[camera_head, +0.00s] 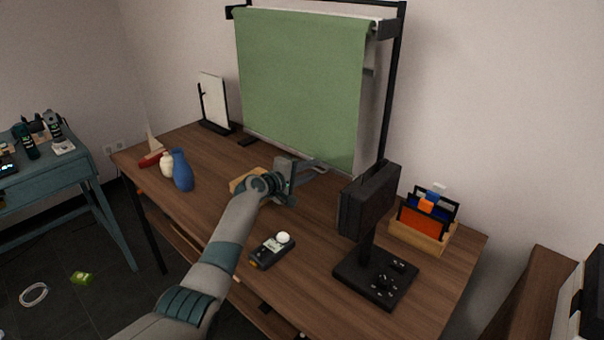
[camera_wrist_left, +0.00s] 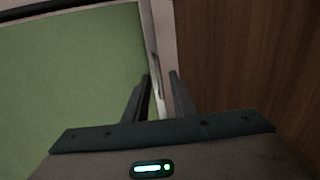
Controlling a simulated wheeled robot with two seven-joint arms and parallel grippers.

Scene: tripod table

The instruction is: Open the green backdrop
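The green backdrop (camera_head: 298,85) hangs from a roller on a black frame at the back of the table. It is unrolled nearly down to the tabletop, with a thin pale bar (camera_head: 347,172) along its lower edge. My left gripper (camera_head: 320,168) is in front of the backdrop's lower right part. In the left wrist view, the green cloth (camera_wrist_left: 70,85) fills the left side. The two fingers (camera_wrist_left: 161,76) stand apart, with the cloth's edge bar between their tips, nearer one finger. A gap shows on the other side. My right gripper is out of view.
On the wooden table (camera_head: 215,215) are a blue vase (camera_head: 182,172), a cream vase (camera_head: 167,164), a light meter (camera_head: 271,250), a black stand-mounted panel (camera_head: 368,200) and a wooden organizer (camera_head: 420,235). A white panel (camera_head: 213,101) stands left of the backdrop.

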